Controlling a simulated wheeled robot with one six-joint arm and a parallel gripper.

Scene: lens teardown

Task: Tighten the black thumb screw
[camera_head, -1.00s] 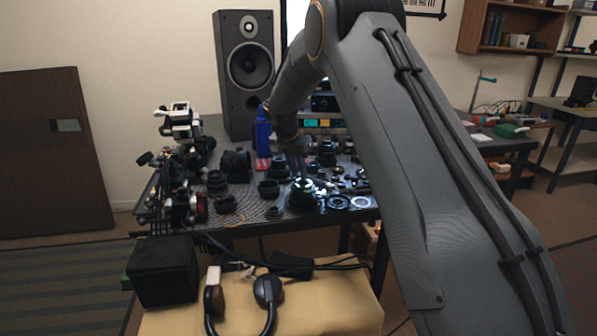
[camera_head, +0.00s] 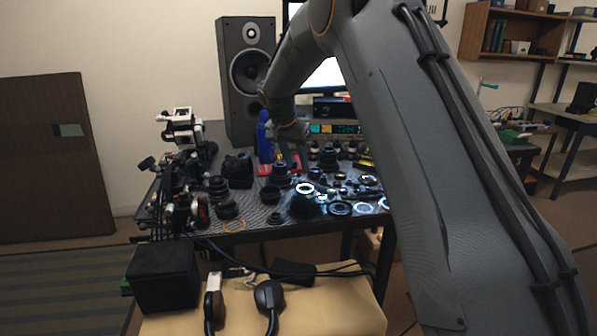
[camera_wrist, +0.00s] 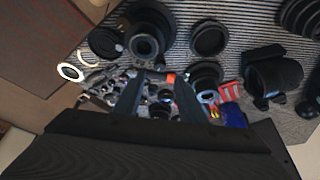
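My gripper (camera_head: 292,158) is raised above the work table, behind the brightly lit lens body (camera_head: 303,203). In the wrist view my gripper (camera_wrist: 157,92) has its two dark fingers apart, with nothing visible held between them. Small lens parts lie below and beyond that gap. A large black lens part with a round opening (camera_wrist: 145,43) lies beyond the fingers in the wrist view. I cannot pick out the black thumb screw for sure among the many small dark parts in either view.
Lens barrels and rings crowd the table (camera_head: 250,236). A blue bottle (camera_head: 265,138) and a speaker (camera_head: 246,80) stand behind. A camera rig (camera_head: 181,127) is at the left. A red item (camera_wrist: 229,91) lies right of the fingers. Headphones (camera_head: 270,295) lie in front.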

